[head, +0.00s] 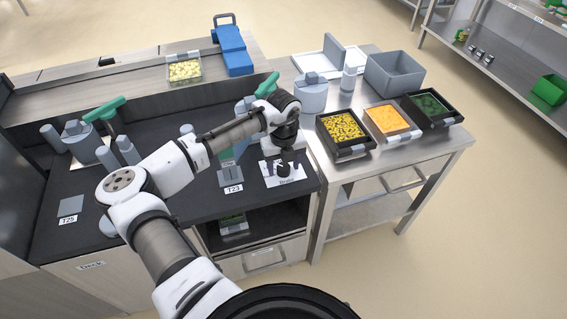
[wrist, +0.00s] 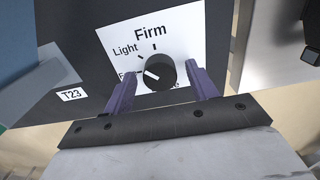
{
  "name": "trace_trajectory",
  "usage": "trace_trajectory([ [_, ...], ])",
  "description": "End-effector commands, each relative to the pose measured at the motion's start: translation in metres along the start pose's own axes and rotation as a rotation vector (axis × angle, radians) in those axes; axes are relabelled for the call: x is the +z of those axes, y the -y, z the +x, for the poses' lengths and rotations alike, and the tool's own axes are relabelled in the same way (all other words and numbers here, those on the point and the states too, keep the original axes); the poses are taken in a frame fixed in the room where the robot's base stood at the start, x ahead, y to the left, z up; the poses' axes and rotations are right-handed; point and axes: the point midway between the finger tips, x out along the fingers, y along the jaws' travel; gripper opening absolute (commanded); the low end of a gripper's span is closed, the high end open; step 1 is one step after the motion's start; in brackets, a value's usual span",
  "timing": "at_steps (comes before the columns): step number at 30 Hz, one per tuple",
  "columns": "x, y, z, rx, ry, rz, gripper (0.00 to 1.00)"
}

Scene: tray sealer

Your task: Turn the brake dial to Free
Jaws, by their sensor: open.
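The brake dial is a black round knob (wrist: 160,70) on a white label plate (wrist: 185,28) in the wrist view. The plate reads "Firm" at the top and "Light" at the upper left. A label starting with "F" at the lower left is partly hidden by a finger, and so is one at the lower right. The knob's white mark lies on its left side, toward the "F" label. My gripper (wrist: 163,68) is open, its purple fingers on either side of the knob with gaps showing. In the head view my gripper (head: 283,168) is over the plate (head: 290,181).
A tag reading T23 (wrist: 71,95) and a grey plate (wrist: 45,80) lie left of the dial. In the head view, food trays (head: 352,155) and a grey bin (head: 394,75) stand on the steel table to the right. Grey machine parts with green handles (head: 104,109) stand behind.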

Motion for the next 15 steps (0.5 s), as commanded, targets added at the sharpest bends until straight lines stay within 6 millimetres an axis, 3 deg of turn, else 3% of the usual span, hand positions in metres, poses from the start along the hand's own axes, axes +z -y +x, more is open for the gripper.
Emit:
trace_trajectory([
  [5, 0.0001, 0.0001, 0.0001, 0.0, 0.0, 0.0, 0.57],
  [15, 0.0001, 0.0001, -0.0002, 0.0, 0.0, 0.0, 0.14],
])
